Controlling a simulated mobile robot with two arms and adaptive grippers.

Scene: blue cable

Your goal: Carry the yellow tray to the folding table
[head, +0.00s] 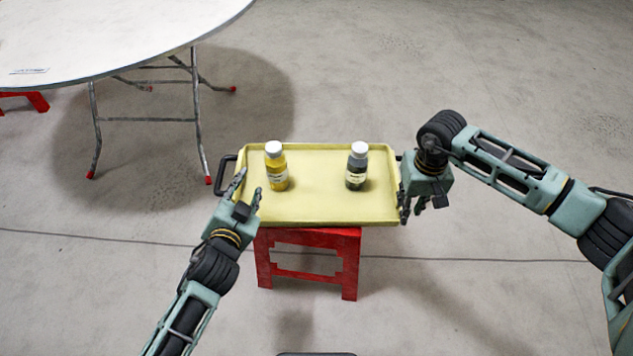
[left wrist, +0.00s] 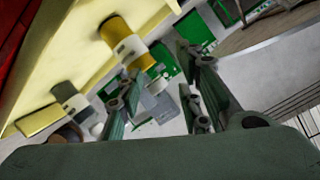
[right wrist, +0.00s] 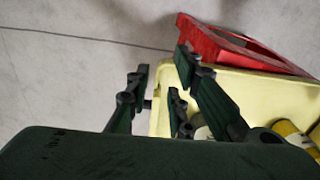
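The yellow tray (head: 318,208) rests on a red stool (head: 307,238) and carries a yellow bottle (head: 277,172) and a dark bottle (head: 356,172), both upright with white caps. A black handle (head: 226,176) shows at its left end; the right handle is mostly hidden behind my right gripper. My left gripper (head: 248,184) is open at the tray's left end, its fingers on either side of the rim in the head view. My right gripper (head: 412,210) is at the right end, fingers pointing down; the right wrist view shows them apart. Contact with the tray cannot be told. The folding table (head: 125,40) stands at upper left.
The folding table has a round white top and metal legs with red feet (head: 207,180). Another red object (head: 28,101) shows partly at the far left. The grey floor (head: 450,60) is open between and around. A thin dark line crosses the floor.

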